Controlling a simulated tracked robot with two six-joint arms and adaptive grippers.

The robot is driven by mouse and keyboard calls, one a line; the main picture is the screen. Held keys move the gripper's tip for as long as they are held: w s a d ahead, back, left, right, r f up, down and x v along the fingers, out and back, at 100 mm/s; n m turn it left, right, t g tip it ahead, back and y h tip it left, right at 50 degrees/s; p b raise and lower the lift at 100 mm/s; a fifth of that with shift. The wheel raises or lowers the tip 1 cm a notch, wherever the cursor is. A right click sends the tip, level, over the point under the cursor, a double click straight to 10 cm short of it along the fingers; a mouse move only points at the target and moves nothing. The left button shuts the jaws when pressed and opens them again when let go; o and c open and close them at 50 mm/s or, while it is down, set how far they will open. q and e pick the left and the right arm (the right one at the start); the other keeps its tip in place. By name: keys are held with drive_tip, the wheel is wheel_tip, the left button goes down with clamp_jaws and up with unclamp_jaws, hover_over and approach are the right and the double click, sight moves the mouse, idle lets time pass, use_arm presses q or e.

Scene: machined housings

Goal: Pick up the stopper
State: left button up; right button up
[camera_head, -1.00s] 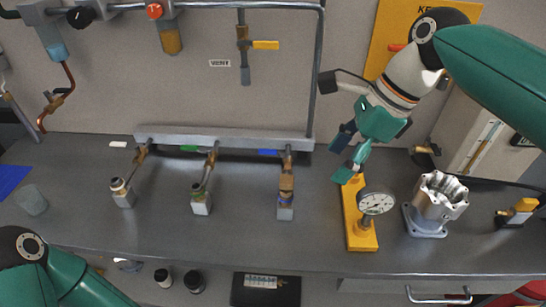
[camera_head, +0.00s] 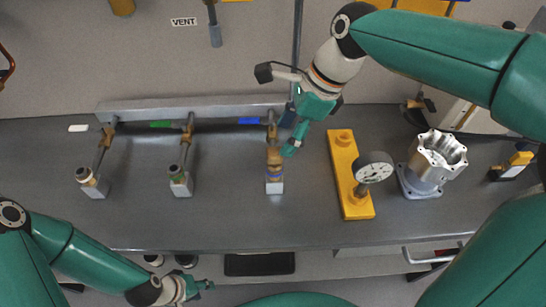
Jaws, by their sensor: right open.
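A brown, cork-coloured piece (camera_head: 274,156) stands upright on the small square block (camera_head: 275,188) below the blue tag. It may be the stopper, but it is too small to tell. My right gripper (camera_head: 288,137) reaches in from the upper right, with its open fingers just to the upper right of the brown piece. One teal fingertip is close to its right side; I cannot tell whether they touch. My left gripper (camera_head: 203,287) is low in the picture, in front of the bench and far from the piece; its fingers are too small to read.
Two similar blocks with short pipes, a left one (camera_head: 92,183) and a middle one (camera_head: 181,182), stand along the grey manifold bar (camera_head: 190,109). A yellow stand (camera_head: 343,160) with a dial gauge (camera_head: 374,167) and a machined housing (camera_head: 432,165) stand to the right. The front bench strip is clear.

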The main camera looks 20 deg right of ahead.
sight(275, 152)
drive_tip(key=x, duration=0.5)
drive_tip(key=shift+s+a, duration=0.25)
drive_tip(key=shift+w+a+f, duration=0.15)
drive_tip(key=shift+a+f, duration=0.05)
drive_tip(key=shift+f, duration=0.4)
clamp_jaws()
